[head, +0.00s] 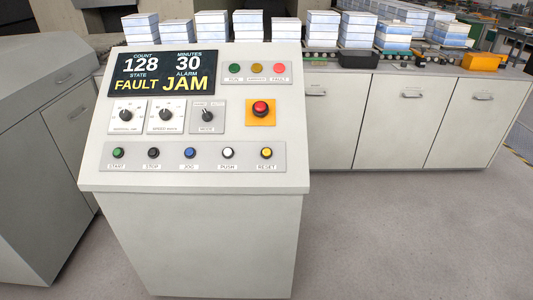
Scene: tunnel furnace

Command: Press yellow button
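A light grey control console (200,236) stands in front of me with a sloped panel. The yellow button (266,153), labelled RESET, is the rightmost in the bottom row. To its left in that row are a white PUSH button (228,153), a blue JOG button (190,153), a black STOP button (153,153) and a green START button (118,153). A display (163,73) reads FAULT and JAM. Neither of my grippers is in view, and nothing covers the yellow button.
A red emergency button (260,109) on a yellow-orange plate sits above the yellow button. Indicator lamps (256,69) are at the panel's upper right. Grey cabinets (408,120) with stacked bundles stand behind. Grey floor (400,240) is clear at right; a grey machine (45,150) stands at left.

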